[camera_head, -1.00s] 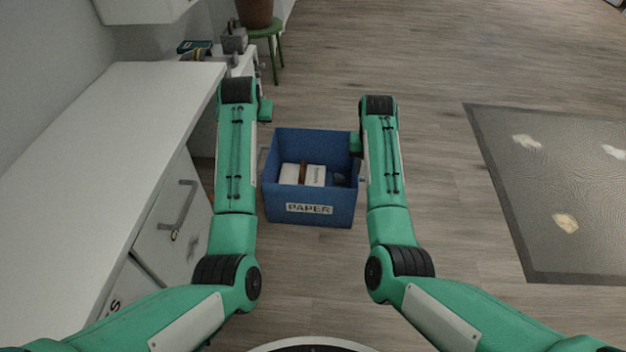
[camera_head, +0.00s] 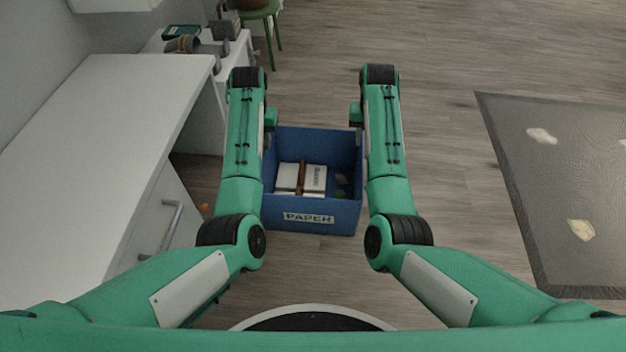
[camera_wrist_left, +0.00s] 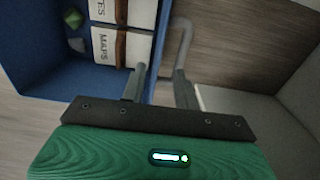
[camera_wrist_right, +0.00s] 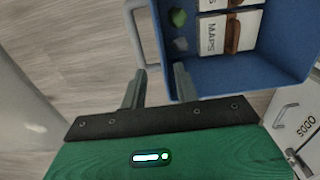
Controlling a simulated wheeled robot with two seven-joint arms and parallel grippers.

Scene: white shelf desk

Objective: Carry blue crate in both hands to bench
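The blue crate (camera_head: 346,220), marked PAPER, appears to stand on the floor between my two arms. It holds white boxes with a brown band (camera_head: 288,178) and small greenish and grey pieces. In the left wrist view, my left gripper (camera_wrist_left: 160,72) has its fingers apart at the crate's side wall, close to a grey loop handle (camera_wrist_left: 183,35). In the right wrist view, my right gripper (camera_wrist_right: 160,70) is likewise open at the opposite wall, near the other handle (camera_wrist_right: 133,30). Whether the fingers touch the crate I cannot tell. The head view hides the fingertips.
A white desk (camera_head: 90,130) with drawers runs along the left, near my left arm. A low white shelf (camera_head: 205,75) with small items and a green stool (camera_head: 262,15) stand at the back. A grey mat (camera_head: 560,190) lies right. Floor between crate and mat is clear.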

